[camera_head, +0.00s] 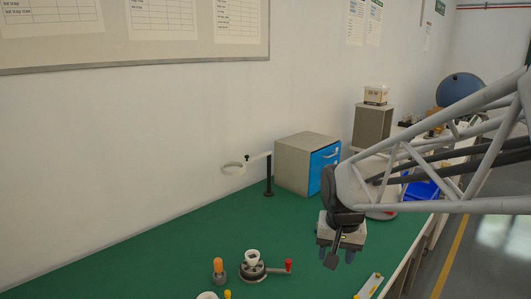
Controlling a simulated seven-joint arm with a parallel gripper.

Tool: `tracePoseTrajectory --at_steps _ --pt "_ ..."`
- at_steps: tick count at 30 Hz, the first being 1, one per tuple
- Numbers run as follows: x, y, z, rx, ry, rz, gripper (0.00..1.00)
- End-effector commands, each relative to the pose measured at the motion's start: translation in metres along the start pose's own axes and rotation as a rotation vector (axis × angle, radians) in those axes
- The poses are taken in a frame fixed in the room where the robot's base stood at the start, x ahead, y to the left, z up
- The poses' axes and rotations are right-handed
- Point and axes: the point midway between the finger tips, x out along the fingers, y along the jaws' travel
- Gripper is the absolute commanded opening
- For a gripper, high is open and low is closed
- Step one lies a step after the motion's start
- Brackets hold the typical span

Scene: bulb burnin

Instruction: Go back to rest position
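My gripper (336,254) hangs from my arm over the right part of the green bench. Its light grey body shows two blue-dark fingertips set well apart, so it looks open. A small dark square part hangs in front of the gap and partly hides it. I see nothing clearly held. My arm reaches in from the right edge of the picture.
A round fixture (252,270) with a white cup and red-knobbed lever stands at the front, beside an orange-topped piece (218,267). A grey cabinet (295,167) with a blue door and a black post (268,176) with a white ring stand behind. The left bench (140,265) is clear.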

Motion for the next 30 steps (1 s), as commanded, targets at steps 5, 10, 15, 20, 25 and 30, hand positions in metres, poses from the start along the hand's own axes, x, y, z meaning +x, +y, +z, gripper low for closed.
tracePoseTrajectory --at_steps 5,10,15,20,25,30 --pt "-0.018 0.017 0.036 -0.048 0.024 -0.003 0.51" --pt "-0.03 0.033 0.071 -0.096 0.044 -0.003 0.51" --pt "-0.039 0.047 0.106 -0.144 0.063 -0.002 0.51" --pt "-0.043 0.058 0.134 -0.182 0.079 0.001 0.51" --pt "-0.044 0.065 0.153 -0.209 0.09 0.003 0.51" --pt "-0.044 0.067 0.159 -0.219 0.091 0.004 0.51"
